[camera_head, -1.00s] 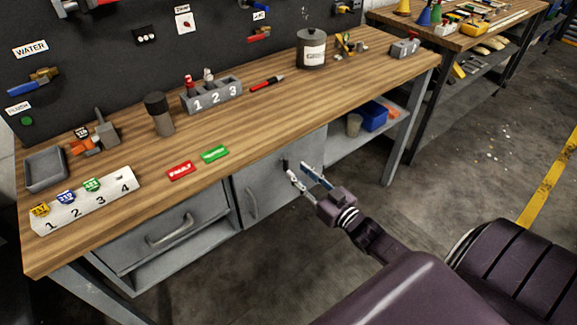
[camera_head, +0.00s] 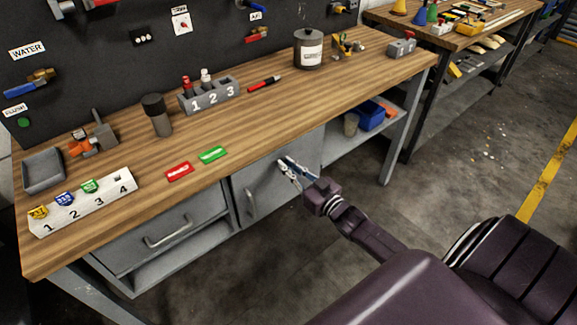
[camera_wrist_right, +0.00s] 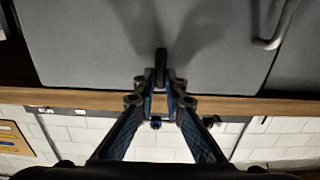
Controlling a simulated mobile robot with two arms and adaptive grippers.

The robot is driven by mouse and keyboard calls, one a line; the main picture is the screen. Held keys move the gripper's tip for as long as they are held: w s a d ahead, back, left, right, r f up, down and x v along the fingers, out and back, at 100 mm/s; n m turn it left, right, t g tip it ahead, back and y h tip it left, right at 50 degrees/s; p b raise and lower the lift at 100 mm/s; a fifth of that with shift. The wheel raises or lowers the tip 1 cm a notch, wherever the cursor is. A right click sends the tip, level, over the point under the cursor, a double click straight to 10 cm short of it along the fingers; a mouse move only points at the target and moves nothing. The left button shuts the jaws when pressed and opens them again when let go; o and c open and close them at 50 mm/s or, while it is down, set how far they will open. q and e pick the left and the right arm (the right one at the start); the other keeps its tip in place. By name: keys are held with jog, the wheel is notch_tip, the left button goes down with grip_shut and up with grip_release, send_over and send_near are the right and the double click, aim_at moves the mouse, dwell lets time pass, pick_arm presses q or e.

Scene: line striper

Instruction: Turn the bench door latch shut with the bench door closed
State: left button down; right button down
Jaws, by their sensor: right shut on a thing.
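The grey bench door (camera_head: 262,192) under the worktop looks closed, flush with the cabinet front. It fills the upper part of the right wrist view (camera_wrist_right: 100,45). The bench door latch (camera_wrist_right: 161,58) is a small dark bar near the door's edge by the worktop. It stands upright in the wrist picture. My right gripper (camera_head: 284,166) is at the latch, its fingertips (camera_wrist_right: 161,78) closed together on it. In the head view the fingers hide the latch. My left gripper is not in view.
The door's curved handle (camera_head: 251,204) is left of the latch. A drawer (camera_head: 165,232) lies further left. The wooden worktop (camera_head: 270,115) overhangs the door and holds red and green tags. An open shelf with a blue bin (camera_head: 370,117) is to the right.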

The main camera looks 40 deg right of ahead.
jog(key=shift+n, duration=0.4)
jog(key=n, duration=0.5)
jog(key=a+n, duration=0.1)
jog(key=n, duration=0.2)
jog(key=shift+f+b, duration=0.3)
jog(key=n, duration=0.1)
jog(key=n+b, duration=0.1)
jog(key=n, duration=0.2)
jog(key=shift+a+f+n, duration=0.1)
jog(key=shift+f+n, duration=0.15)
jog(key=shift+n, duration=0.05)
jog(key=n+b, duration=0.2)
jog(key=n, duration=0.2)
jog(key=shift+f, duration=0.15)
jog(key=shift+n, duration=0.5)
jog(key=c, duration=2)
grip_release()
